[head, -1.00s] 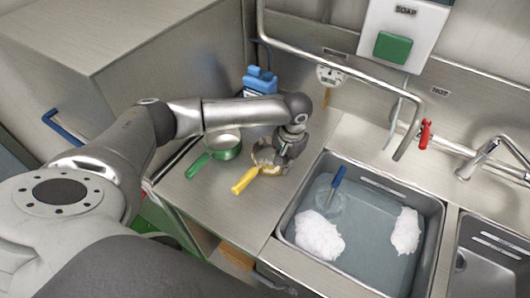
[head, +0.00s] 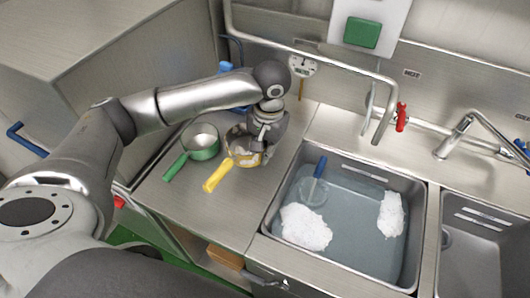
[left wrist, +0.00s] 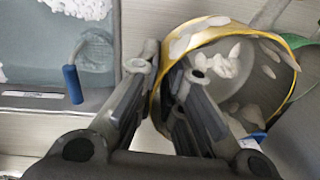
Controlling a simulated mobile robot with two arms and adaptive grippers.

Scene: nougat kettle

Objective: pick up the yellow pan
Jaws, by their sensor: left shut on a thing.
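The yellow pan (head: 217,176) is at the left of the sink, its yellow handle pointing toward the lower left. My left gripper (head: 258,150) is over its right side and covers part of it. In the left wrist view, the pan (left wrist: 245,88) shows a yellow rim, a grey inside and several pale pieces. The fingers of my left gripper (left wrist: 168,72) straddle the pan's wall, one inside and one outside, shut on it. I cannot tell whether the pan's bottom touches the counter. My right gripper is not in view.
A green pan (head: 203,143) stands close left of the yellow one on the steel counter (head: 215,215). The sink (head: 350,245) at the right holds white heaps and a blue-handled tool (head: 320,167). A pipe (head: 300,52) runs behind the counter. The counter's front is clear.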

